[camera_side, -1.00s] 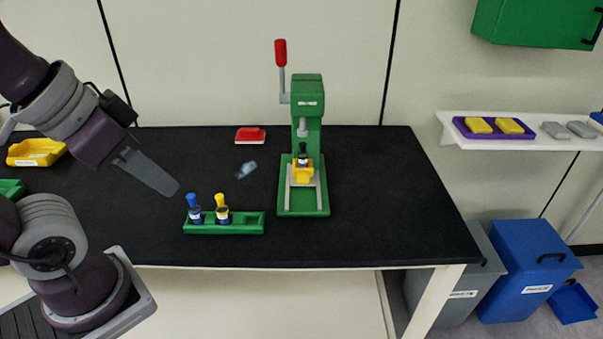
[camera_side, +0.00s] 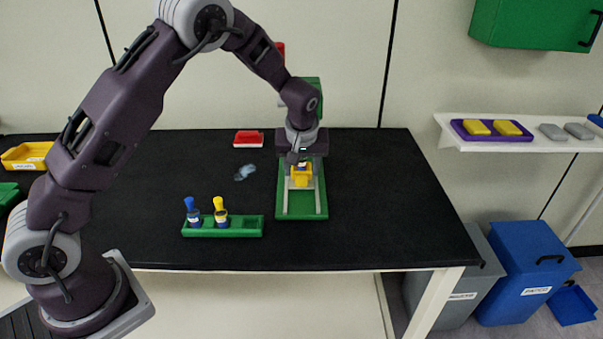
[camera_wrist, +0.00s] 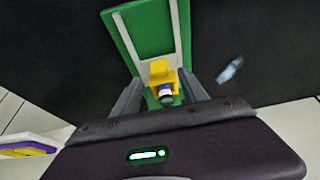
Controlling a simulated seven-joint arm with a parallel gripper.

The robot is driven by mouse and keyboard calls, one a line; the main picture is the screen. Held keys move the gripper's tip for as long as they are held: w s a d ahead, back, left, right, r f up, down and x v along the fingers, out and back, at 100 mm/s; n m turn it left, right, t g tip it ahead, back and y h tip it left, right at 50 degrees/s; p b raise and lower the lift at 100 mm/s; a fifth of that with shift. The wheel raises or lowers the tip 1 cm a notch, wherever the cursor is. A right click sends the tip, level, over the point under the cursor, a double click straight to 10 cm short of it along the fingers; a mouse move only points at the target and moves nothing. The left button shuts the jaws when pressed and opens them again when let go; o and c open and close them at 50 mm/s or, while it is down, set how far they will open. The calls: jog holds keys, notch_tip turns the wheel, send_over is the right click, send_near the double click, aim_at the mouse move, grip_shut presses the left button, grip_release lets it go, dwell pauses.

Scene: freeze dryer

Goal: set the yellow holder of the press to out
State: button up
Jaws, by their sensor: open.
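The green press (camera_side: 303,207) stands at the back middle of the table, its upper part largely hidden behind my arm. Its yellow holder (camera_side: 301,178) sits between the two pale rails at the rear of the base. A small bottle stands in the holder, its top partly covered by my gripper (camera_side: 296,157). In the wrist view the holder (camera_wrist: 161,70) and the bottle (camera_wrist: 165,92) lie between my two spread fingers. My gripper is open, pointing down at the holder. I cannot tell whether the fingers touch it.
A green rack (camera_side: 222,230) with a blue-topped and a yellow-topped bottle stands front left of the press. A red-and-white item (camera_side: 249,138) and a clear smear or piece (camera_side: 245,172) lie left of the press. The table right of the press is clear.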

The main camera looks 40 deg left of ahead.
aim_at(301, 173)
jog(key=shift+x, duration=1.45)
grip_shut()
